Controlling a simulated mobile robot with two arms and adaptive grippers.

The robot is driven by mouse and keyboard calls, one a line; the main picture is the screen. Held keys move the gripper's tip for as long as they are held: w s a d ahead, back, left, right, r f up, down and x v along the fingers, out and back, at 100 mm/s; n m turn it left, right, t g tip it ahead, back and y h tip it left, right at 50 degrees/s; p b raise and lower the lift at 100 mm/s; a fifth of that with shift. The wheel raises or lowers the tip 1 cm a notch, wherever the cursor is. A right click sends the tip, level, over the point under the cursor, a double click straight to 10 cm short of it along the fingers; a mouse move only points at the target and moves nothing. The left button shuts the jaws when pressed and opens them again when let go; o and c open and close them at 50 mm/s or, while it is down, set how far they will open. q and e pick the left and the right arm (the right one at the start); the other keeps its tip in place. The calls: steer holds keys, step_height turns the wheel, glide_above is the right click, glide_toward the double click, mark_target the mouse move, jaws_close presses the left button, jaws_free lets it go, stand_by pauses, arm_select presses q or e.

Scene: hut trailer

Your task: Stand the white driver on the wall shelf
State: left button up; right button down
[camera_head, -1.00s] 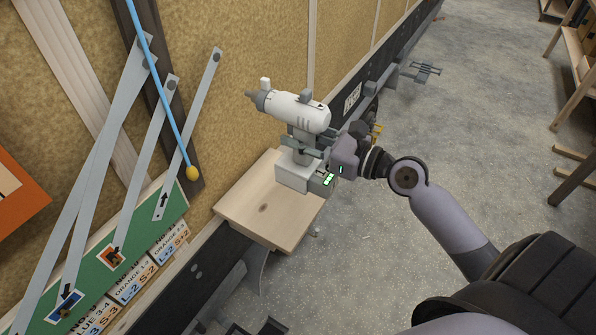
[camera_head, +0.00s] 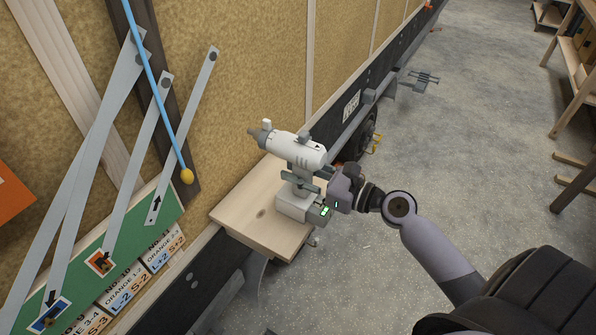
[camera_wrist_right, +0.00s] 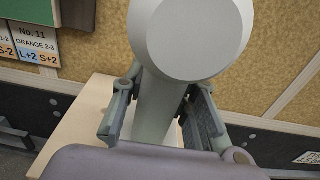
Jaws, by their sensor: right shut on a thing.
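The white driver (camera_head: 296,148) is upright, with its grey nose pointing left in the head view and its block-shaped base at the bottom. My right gripper (camera_head: 306,181) is shut on its grey handle; the wrist view shows the fingers on both sides of the handle (camera_wrist_right: 157,112). The wall shelf (camera_head: 240,203) is a pale wooden board fixed to the wall. The driver's base appears over the right part of the shelf; I cannot tell whether it touches the board. My left gripper is not in view.
Left of the shelf is a green panel (camera_head: 128,240) with grey levers (camera_head: 140,165) and labels. A blue rod with a yellow tip (camera_head: 187,176) hangs over it. The left part of the shelf is bare. Open grey floor (camera_head: 480,130) lies to the right.

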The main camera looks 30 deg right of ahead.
steer(key=shift+r, duration=0.1)
steer(key=c, duration=1.7)
jaws_free()
steer(key=shift+f, duration=0.2)
steer(key=o, duration=0.4)
steer(key=shift+o, duration=0.5)
steer(key=o, duration=1.2)
steer(key=shift+s, duration=0.1)
